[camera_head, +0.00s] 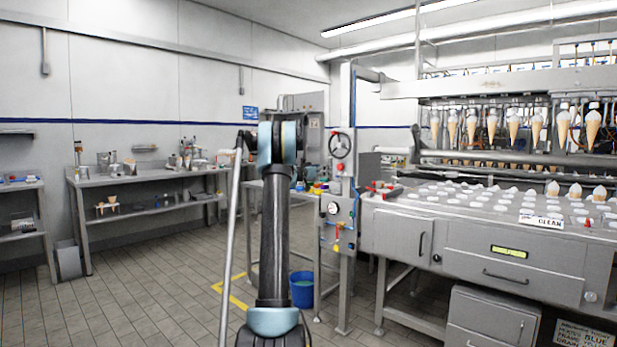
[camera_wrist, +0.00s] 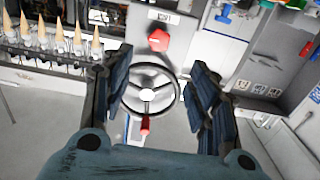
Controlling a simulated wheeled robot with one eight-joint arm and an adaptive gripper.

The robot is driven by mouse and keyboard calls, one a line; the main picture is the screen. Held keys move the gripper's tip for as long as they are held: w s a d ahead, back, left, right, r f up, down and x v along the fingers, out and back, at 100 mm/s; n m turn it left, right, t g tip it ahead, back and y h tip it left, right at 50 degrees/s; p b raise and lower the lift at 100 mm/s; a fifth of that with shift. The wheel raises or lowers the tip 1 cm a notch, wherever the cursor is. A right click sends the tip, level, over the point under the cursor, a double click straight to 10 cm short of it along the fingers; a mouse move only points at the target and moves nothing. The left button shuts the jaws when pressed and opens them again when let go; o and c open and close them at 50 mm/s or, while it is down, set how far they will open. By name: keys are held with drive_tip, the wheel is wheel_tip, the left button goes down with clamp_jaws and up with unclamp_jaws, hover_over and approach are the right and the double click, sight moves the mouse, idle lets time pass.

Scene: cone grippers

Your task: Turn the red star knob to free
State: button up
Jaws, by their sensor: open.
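A red knob (camera_wrist: 158,39) with a lobed outline sits on a light panel beside a small label plate (camera_wrist: 163,17), whose lettering I cannot read surely. A dark-rimmed handwheel (camera_wrist: 149,88) with a red handle is next to the knob. In the head view the knob (camera_head: 340,168) is small and red, below the handwheel (camera_head: 340,146) on the upright post. My gripper (camera_wrist: 162,68) is open, its two dark fingers spread on either side of the handwheel, with the knob just beyond the fingertips. Nothing is between the fingers' pads. In the head view my arm hides the gripper.
The post carries a gauge (camera_head: 333,208) and a blue panel. A grey machine with a mould table (camera_head: 470,203) stands right of it, hanging cones (camera_head: 513,128) behind. A blue bucket (camera_head: 302,289) is on the floor. Open floor lies left, before the workbench (camera_head: 125,178).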

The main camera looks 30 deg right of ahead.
drive_tip(key=s+a+n+g+y, duration=0.1)
drive_tip(key=s+a+y, duration=0.1)
drive_tip(key=s+a, duration=0.9)
drive_tip(key=shift+a+r, duration=0.2)
drive_tip(key=shift+a, duration=0.45)
drive_tip(key=s+a+f+n+g+y, duration=0.1)
drive_tip(key=s+a+f+n+y, duration=0.3)
drive_tip(key=s+a, duration=0.7)
drive_tip(key=s+a+f+n+y, duration=0.1)
drive_tip(key=s+a+f+y, duration=0.1)
drive_tip(key=s+a+f, duration=0.65)
drive_tip(key=s+a+f+n+g+y, duration=0.1)
drive_tip(key=s+a+f+n+y, duration=0.1)
drive_tip(key=s+a+f, duration=0.4)
drive_tip(key=s+a+f+n+y, duration=0.3)
drive_tip(key=s+a+f, duration=0.4)
drive_tip(key=s, duration=0.8)
drive_tip(key=s+a+f+n+g+y, duration=0.1)
drive_tip(key=s+a+f+n+y, duration=0.1)
drive_tip(key=s+a+f, duration=0.5)
drive_tip(key=s+a+y, duration=0.1)
drive_tip(key=s+a, duration=0.2)
drive_tip(key=s, duration=0.1)
drive_tip(key=shift+s+n+g+y, duration=0.3)
drive_tip(key=shift+s+n, duration=0.05)
drive_tip(key=shift+n, duration=0.05)
drive_tip(key=shift+a, duration=0.1)
